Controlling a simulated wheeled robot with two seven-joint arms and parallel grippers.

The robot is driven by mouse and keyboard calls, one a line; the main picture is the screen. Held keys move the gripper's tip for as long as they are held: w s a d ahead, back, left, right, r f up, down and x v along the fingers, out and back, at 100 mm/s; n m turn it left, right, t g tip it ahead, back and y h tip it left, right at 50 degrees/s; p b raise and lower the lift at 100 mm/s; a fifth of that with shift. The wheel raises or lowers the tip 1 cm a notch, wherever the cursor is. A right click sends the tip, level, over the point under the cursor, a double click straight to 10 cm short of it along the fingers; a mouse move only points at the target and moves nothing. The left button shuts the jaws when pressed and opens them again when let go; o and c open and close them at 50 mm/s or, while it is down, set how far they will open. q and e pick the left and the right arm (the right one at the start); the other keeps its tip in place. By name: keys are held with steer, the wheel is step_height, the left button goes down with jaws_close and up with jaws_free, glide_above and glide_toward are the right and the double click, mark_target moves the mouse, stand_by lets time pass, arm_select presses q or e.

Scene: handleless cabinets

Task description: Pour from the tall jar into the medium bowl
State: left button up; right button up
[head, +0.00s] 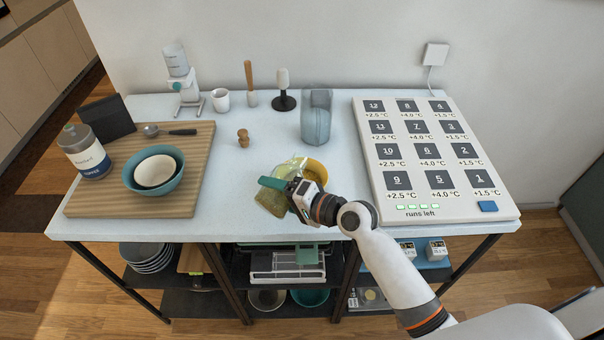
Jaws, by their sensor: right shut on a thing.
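My right gripper (283,187) is shut on a see-through jar (269,201) with olive-green contents. The jar is tilted, its clear end up and to the right, over or right beside a yellow bowl (317,170). The gripper and jar hide much of the bowl, so I cannot tell if anything is flowing or what is inside the bowl. A teal bowl (177,181) with a smaller white bowl (155,171) nested in it sits on the wooden board at left. A tall clear vessel (316,118) stands upright behind the yellow bowl. My left gripper is not in view.
A wooden board (198,150) holds a labelled bottle (85,152), a dark block (106,118) and a ladle (165,131). A large numbered panel (428,160) fills the right. The table's left-front stretch is clear.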

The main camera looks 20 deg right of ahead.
mark_target(280, 174)
steer(key=shift+w+d+r+m+g+y+p, duration=0.1)
steer(key=shift+r+m+g+y+p, duration=0.15)
steer(key=shift+r+m+p, duration=0.6)
steer(key=shift+w+d+r+m+g+y+p, duration=0.1)
steer(key=shift+r+m+g+y+p, duration=0.2)
steer(key=shift+r+p, duration=0.9)
stand_by(2.6)
steer(key=shift+w+d+r+m+y+p, duration=0.3)
steer(key=shift+r+m+p, duration=0.45)
steer(key=shift+p, duration=0.95)
stand_by(1.6)
